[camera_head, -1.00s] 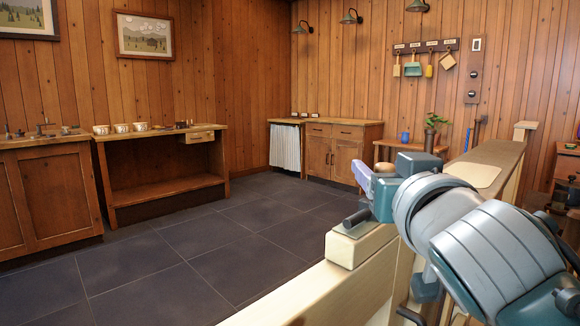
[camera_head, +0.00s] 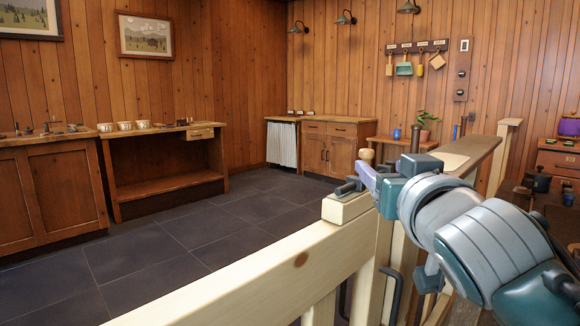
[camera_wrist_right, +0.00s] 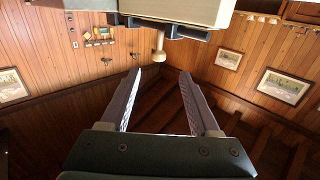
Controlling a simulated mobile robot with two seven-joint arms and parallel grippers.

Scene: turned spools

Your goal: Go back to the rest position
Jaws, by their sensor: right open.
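My right gripper (camera_head: 360,178) is at the right of the head view, above the pale wooden railing, its grey arm reaching in from the lower right. In the right wrist view, my right gripper (camera_wrist_right: 172,74) shows two separated grey-purple fingers with nothing between them. A pale knob (camera_wrist_right: 159,46) shows just past the fingertips in that view; I cannot tell how far off it is. My left gripper is in neither view.
The pale railing (camera_head: 255,277) with its post crosses the foreground close to my right arm. A long bench (camera_head: 165,183) and cabinets line the far walls. The dark tiled floor (camera_head: 205,240) beyond the railing is clear. A dark pot (camera_head: 538,181) stands at the right.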

